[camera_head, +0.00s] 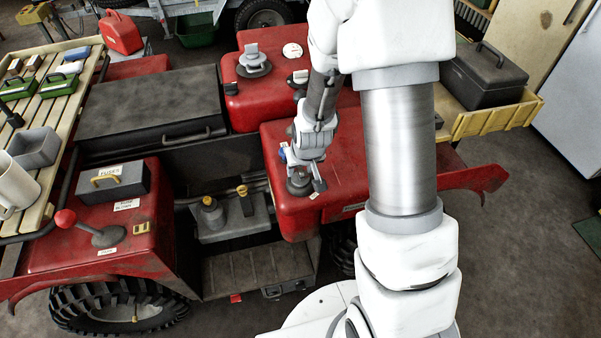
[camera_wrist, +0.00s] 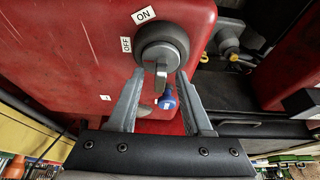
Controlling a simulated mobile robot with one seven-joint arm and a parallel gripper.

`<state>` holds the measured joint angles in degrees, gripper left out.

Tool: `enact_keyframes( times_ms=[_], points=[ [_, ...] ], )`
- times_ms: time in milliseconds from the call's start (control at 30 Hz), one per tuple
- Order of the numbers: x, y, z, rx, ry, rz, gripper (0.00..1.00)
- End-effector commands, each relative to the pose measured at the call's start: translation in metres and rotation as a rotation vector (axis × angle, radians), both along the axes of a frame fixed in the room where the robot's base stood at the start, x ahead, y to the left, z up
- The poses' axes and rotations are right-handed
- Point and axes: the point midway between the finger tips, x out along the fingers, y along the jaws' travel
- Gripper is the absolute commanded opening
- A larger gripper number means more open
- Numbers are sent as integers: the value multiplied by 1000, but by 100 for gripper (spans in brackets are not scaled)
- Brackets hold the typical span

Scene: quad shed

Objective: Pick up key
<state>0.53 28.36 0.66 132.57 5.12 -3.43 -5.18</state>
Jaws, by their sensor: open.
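A round dark grey switch (camera_wrist: 160,42) sits on the red bodywork beside ON and OFF labels. A grey metal piece, which looks like the key (camera_wrist: 160,76), stands out from its middle. My gripper (camera_wrist: 162,74) is open, with one finger on each side of this piece; I cannot tell whether either touches it. A small blue item (camera_wrist: 167,98) shows just beyond, between the fingers; I cannot tell whether it is joined to the key. In the head view my gripper (camera_head: 309,182) is low over the right red body panel, at the switch (camera_head: 297,187), and hides the key.
A red tank block (camera_head: 262,88) with round caps rises behind the arm. A grey toolbox (camera_head: 484,75) rests on a yellow tray to the right. A red-knobbed lever (camera_head: 66,219) and a grey fuse box (camera_head: 112,188) are on the left panel. A recessed footwell (camera_head: 262,273) lies left of the gripper.

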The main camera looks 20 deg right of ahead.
Motion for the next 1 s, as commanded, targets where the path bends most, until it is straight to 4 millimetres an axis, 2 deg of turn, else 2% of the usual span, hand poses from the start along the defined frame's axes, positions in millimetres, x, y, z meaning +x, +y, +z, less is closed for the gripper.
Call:
enact_keyframes(
  times_ms=[133,400,1000],
  points=[
    [0,0,0,0,0,0,48],
    [0,0,0,0,0,0,0],
    [0,0,6,0,-2,0,0]
  ],
)
